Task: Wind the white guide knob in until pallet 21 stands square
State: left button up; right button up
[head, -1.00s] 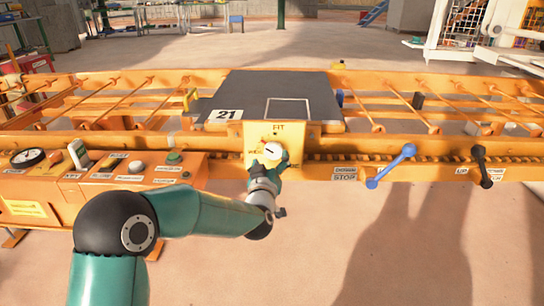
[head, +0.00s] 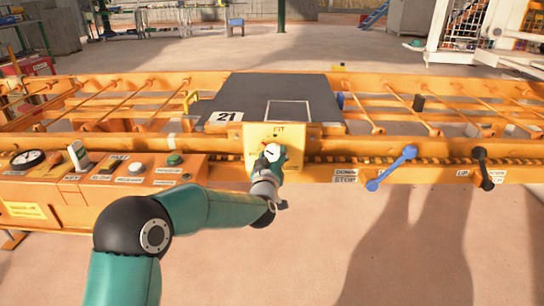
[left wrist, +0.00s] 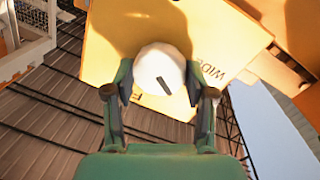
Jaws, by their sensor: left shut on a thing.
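My left gripper (head: 268,160) is shut on the knob. In the left wrist view the round knob (left wrist: 158,62) with its black pointer mark lies between the two fingertips (left wrist: 160,85); WIDE is printed on the plate beside it. Pallet 21 (head: 252,98), a dark slab with a white 21 label and a white outlined square, lies on the rollers behind the plate. I cannot tell whether it stands exactly square. My right gripper is out of view.
A control box (head: 105,180) with a gauge, buttons and a switch is left of the knob. A blue lever (head: 391,168) and a black lever (head: 483,167) stand to the right. A yellow piece (head: 190,101) and a blue piece (head: 340,101) flank the pallet. The floor in front is clear.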

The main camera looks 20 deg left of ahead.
pick_arm(q)
jog(key=shift+c, duration=0.5)
jog(key=shift+r+m+p, duration=0.2)
jog(key=shift+m+p, duration=0.3)
jog(key=shift+p, duration=0.15)
jog(key=shift+f+m+p, duration=0.1)
jog(key=shift+m+p, duration=0.6)
jog(key=shift+m, duration=0.3)
jog(key=shift+f, duration=0.1)
jog(key=o, duration=1.2)
jog(key=shift+c, duration=0.2)
jog(key=shift+s, duration=0.1)
